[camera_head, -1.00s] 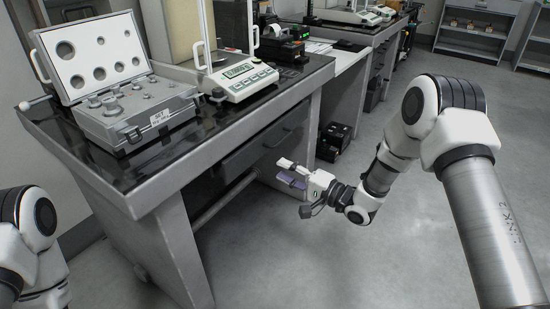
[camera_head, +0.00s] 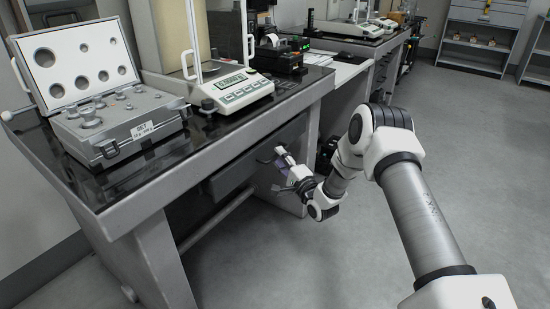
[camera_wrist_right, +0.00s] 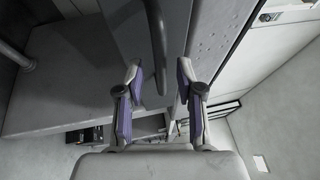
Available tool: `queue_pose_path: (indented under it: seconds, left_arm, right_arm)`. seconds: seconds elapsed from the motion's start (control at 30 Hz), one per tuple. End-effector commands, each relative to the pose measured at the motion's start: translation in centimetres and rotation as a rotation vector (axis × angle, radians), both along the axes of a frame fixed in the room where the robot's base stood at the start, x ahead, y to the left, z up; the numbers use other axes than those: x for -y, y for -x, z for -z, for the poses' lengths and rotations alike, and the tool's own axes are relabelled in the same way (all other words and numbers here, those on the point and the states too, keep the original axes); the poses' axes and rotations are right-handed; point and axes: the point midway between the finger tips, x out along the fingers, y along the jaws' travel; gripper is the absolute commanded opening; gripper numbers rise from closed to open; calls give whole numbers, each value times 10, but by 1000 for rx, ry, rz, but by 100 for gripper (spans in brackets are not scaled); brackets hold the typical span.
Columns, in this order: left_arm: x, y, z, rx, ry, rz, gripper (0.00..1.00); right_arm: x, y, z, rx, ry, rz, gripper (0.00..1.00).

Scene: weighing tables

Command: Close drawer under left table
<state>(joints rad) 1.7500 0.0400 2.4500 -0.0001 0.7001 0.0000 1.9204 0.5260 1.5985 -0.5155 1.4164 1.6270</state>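The left table (camera_head: 125,195) has a dark top and grey frame. Its grey drawer (camera_head: 232,176) sits under the top, with a dark bar handle (camera_head: 266,157) on its front. How far the drawer stands out is hard to tell from the head view. My right gripper (camera_head: 283,158) is at the handle's right end, in front of the drawer. In the right wrist view my gripper (camera_wrist_right: 158,88) has its purple-padded fingers apart, with the handle (camera_wrist_right: 158,45) running ahead between them. I cannot tell whether they touch. My left gripper is out of view.
An open case of weights (camera_head: 120,128) and a balance (camera_head: 238,88) stand on the left table. A black printer (camera_head: 280,57) stands behind them. A second table (camera_head: 360,38) continues further back. The floor (camera_head: 280,260) right of the table is clear.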

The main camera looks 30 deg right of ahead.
Motion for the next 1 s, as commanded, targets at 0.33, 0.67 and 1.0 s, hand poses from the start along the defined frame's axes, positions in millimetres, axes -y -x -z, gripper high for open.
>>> queue_pose_path:
  seconds: [0.33, 0.67, 1.0]
  left_arm:
    - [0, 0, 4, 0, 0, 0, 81]
    - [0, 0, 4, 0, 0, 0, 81]
    - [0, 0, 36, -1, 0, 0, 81]
  right_arm:
    - [0, -20, -3, -1, -1, -1, 37]
    - [0, -19, -3, -1, -1, -1, 0]
    - [-17, -59, 1, 1, 3, -4, 0]
